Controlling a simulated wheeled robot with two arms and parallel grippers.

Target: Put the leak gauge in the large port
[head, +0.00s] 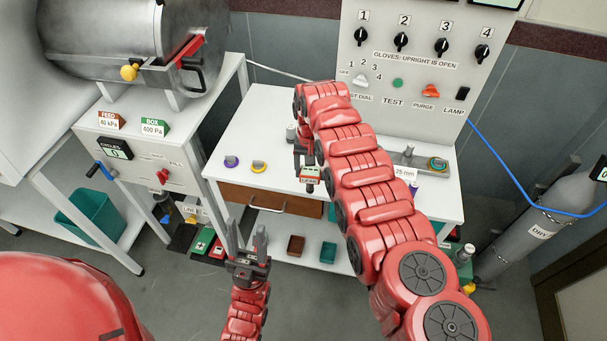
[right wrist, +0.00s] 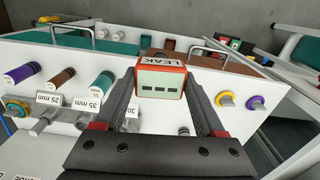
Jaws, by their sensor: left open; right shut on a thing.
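The leak gauge, a small box with a red rim and a LEAK label, is in my right gripper (head: 306,160). Metal stubs with labels of 25 mm (right wrist: 52,100), 35 mm (right wrist: 92,105) and 30 (right wrist: 131,112) stand on the bench; I cannot tell which is the large port. My left gripper (head: 247,241) is open and empty, low before the bench.
The white bench (head: 250,130) carries a purple ring piece (head: 231,161) and a yellow one (head: 259,167). My right arm hides its middle. A control panel (head: 415,100) stands behind. A grey gas cylinder (head: 540,222) is at right, a metal chamber (head: 100,40) at left.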

